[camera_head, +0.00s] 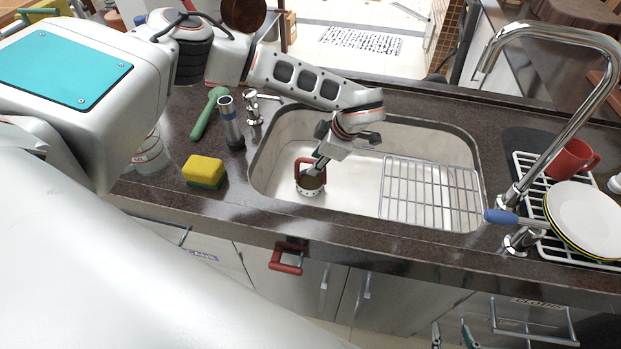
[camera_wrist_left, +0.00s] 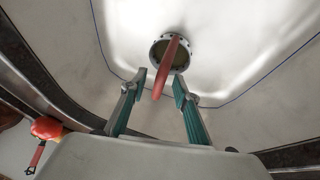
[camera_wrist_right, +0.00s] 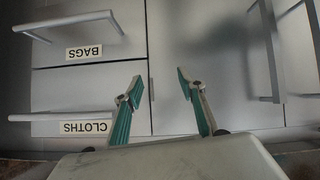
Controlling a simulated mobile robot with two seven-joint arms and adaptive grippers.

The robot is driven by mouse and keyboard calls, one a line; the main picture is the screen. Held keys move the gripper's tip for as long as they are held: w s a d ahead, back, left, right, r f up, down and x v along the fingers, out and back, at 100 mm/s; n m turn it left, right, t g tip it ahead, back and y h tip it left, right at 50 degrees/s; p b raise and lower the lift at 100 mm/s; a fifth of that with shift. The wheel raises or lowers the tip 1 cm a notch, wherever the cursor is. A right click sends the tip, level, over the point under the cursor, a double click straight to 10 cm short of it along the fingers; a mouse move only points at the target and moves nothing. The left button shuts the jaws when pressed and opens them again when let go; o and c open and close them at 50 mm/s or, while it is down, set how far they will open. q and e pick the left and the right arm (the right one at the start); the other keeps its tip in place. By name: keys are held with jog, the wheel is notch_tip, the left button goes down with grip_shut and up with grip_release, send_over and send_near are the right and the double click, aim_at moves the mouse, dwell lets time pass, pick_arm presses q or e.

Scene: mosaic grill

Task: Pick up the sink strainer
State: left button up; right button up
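The sink strainer (camera_head: 311,188) is a round metal basket with a red loop handle, upright in the left part of the sink basin (camera_head: 352,205). It also shows in the left wrist view (camera_wrist_left: 184,64), with its red handle (camera_wrist_left: 166,72) toward the gripper. My left gripper (camera_wrist_left: 159,82) is open, with the handle between its fingertips in that view; contact cannot be told. In the head view the left gripper (camera_head: 316,160) partly covers the handle. My right gripper (camera_wrist_right: 156,82) is open and empty in front of the cabinets, low in the head view (camera_head: 453,336).
A wire rack (camera_head: 430,190) lies across the sink's right side. A yellow-green sponge (camera_head: 204,171), green-handled tool (camera_head: 207,115) and flashlight-like cylinder (camera_head: 231,124) sit left. The chrome faucet (camera_head: 594,95), dish rack (camera_head: 535,205), plates (camera_head: 585,217) and red mug (camera_head: 570,160) stand right.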

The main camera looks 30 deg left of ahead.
pick_arm(q)
jog(key=shift+w+a+f, duration=0.1)
jog(key=shift+a+f, duration=0.15)
jog(key=shift+f, duration=0.25)
grip_shut()
jog(key=shift+r, duration=0.15)
